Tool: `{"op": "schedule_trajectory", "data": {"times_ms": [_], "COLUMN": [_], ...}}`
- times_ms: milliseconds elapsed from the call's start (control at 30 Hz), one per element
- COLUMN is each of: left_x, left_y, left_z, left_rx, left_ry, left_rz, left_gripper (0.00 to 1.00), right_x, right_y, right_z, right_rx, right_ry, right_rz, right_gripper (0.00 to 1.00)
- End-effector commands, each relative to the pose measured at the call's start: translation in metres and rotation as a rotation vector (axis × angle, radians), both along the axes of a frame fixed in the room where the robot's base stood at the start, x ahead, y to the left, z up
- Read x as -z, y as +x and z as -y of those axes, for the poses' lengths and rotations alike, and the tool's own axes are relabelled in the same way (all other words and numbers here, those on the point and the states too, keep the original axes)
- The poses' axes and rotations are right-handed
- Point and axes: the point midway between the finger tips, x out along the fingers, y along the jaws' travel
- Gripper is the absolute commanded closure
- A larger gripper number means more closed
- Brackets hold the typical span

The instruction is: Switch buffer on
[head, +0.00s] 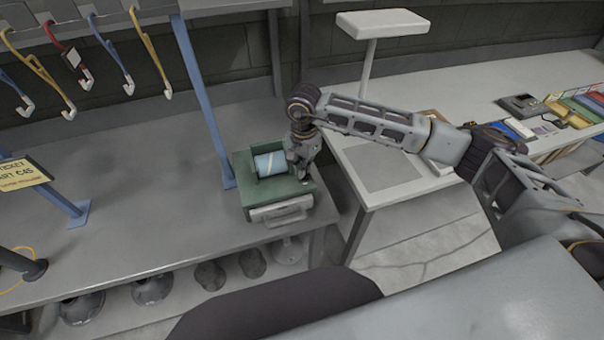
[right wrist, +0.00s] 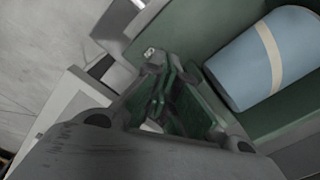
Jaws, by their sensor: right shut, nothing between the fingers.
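The buffer looks to be the green machine (head: 262,191) with a blue roller (head: 270,163) and a grey front tray; it stands at the right end of the grey bench. My right gripper (head: 299,174) is shut and empty, at the right side of the machine's top, beside the roller. In the right wrist view the shut fingers (right wrist: 158,85) point at the green housing (right wrist: 150,32), close to a small light switch-like part (right wrist: 150,51). The blue roller (right wrist: 265,58) lies to their right. I cannot tell whether the fingertips touch the part. My left gripper is not in view.
Coloured hooks (head: 72,60) hang from a rail at the upper left. A blue post (head: 203,95) stands left of the machine. A white table (head: 395,165) with a raised stand (head: 382,23) is to the right. Several dark rounded objects sit under the bench. The bench's middle is clear.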

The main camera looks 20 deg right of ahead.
Motion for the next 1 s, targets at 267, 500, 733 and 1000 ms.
{"op": "schedule_trajectory", "data": {"times_ms": [267, 500, 733, 1000], "left_x": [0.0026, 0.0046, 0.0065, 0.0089], "left_y": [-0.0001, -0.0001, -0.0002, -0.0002], "left_z": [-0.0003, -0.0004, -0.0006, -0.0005], "left_rx": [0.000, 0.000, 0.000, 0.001], "left_ry": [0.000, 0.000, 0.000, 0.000], "left_rz": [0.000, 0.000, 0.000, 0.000], "left_gripper": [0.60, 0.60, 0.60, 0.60], "right_x": [0.0028, 0.0050, 0.0070, 0.0094], "right_y": [0.0000, 0.0000, 0.0001, 0.0000], "right_z": [0.0000, 0.0000, 0.0001, 0.0001], "right_rx": [0.000, 0.000, 0.000, 0.000], "right_ry": [0.000, 0.000, 0.000, 0.000], "right_rz": [0.000, 0.000, 0.000, 0.000], "right_gripper": [1.00, 1.00, 1.00, 1.00]}}
